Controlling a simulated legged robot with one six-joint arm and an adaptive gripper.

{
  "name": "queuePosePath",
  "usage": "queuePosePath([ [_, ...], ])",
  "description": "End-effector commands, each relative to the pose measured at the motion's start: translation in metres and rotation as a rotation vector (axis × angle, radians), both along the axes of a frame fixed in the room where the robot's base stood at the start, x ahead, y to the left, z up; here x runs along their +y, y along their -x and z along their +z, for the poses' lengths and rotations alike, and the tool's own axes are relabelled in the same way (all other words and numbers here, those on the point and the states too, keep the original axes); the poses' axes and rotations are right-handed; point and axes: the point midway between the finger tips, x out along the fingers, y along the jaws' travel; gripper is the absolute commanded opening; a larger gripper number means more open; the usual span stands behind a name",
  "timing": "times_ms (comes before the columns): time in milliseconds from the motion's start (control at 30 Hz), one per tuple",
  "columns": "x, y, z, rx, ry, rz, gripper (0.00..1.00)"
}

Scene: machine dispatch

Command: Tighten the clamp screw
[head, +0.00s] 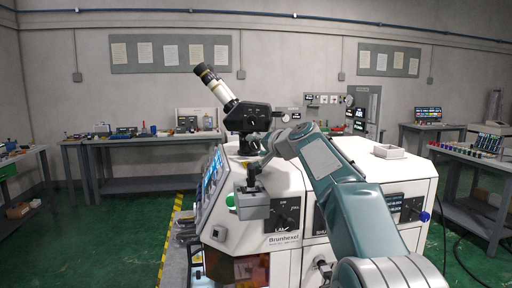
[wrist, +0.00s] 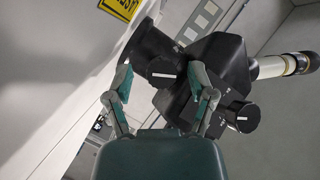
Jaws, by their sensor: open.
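A black microscope-like head (head: 248,118) with a pale eyepiece tube (head: 220,90) stands on the white machine (head: 380,168). In the wrist view, its black body (wrist: 222,62) carries two black knobs with white marks. One knob (wrist: 162,72) shows between my fingertips; the other knob (wrist: 243,117) is to the right of the right finger. I cannot tell for sure which one is the clamp screw. My gripper (wrist: 163,78) is open, its green-padded fingers either side of the first knob. Contact cannot be made out. In the head view my gripper is hard to make out beside the microscope head.
A grey box (head: 252,206) juts from the machine's front below my wrist. A yellow label (wrist: 120,8) is on the white panel at the wrist view's upper left. A white tray (head: 389,151) sits on the machine top. Benches (head: 150,140) line the back wall.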

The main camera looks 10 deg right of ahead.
Motion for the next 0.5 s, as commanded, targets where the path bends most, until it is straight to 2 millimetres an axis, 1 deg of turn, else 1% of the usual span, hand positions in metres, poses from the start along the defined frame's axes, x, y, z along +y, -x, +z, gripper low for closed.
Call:
queuePosePath([
  [100, 0.0028, -0.0046, -0.001, -0.001, 0.0, 0.001, 0.71],
  [333, 0.0029, -0.005, -0.0013, 0.0, 0.0, 0.0, 0.71],
  [367, 0.0028, -0.005, -0.0014, 0.0, 0.0, 0.0, 0.62],
  [400, 0.0028, -0.005, -0.0013, 0.0, 0.0, 0.0, 0.44],
  [467, 0.0027, -0.005, -0.0013, 0.0, 0.0, 0.0, 0.18],
  [500, 0.0026, -0.005, -0.0014, 0.0, 0.0, 0.0, 0.0],
])
